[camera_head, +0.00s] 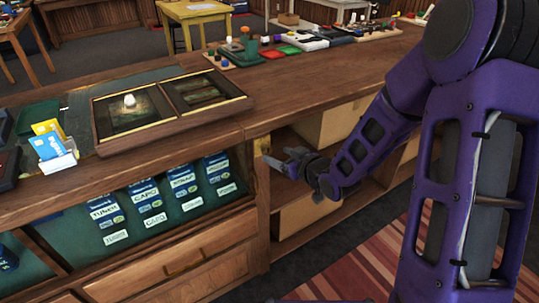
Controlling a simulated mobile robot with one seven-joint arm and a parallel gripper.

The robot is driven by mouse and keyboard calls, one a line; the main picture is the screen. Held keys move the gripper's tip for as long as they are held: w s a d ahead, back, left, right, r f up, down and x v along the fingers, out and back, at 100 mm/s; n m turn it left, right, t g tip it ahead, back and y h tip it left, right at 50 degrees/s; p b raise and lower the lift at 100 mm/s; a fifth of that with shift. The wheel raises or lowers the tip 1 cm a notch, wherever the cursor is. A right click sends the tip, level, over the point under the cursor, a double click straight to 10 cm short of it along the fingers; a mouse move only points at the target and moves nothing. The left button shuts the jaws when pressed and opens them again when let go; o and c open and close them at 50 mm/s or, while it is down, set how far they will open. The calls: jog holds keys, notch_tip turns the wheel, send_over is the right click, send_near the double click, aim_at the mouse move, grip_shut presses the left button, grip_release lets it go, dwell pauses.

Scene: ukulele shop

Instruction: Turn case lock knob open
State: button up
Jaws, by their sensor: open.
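A small yellowish plate (262,147) sits at the end of the counter's upright post, beside the open shelves. It may belong to the case lock; I cannot make out a separate knob there. My gripper (272,162) is open, just right of and slightly below this plate. It points left at it, and I cannot tell whether its fingertips touch anything. A wood-framed case (172,113) with two dark panels lies on the counter top. A small white rounded object (129,100) shows on its left panel.
The wooden counter (275,116) runs from front left to back right, with small goods along its far part. A card holder (58,164) stands at left. Boxes (325,124) sit in the shelves near my arm. A striped rug (365,262) covers open floor at the right.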

aim_at(268, 151)
jog(key=x, duration=0.6)
grip_shut()
dwell(0.3)
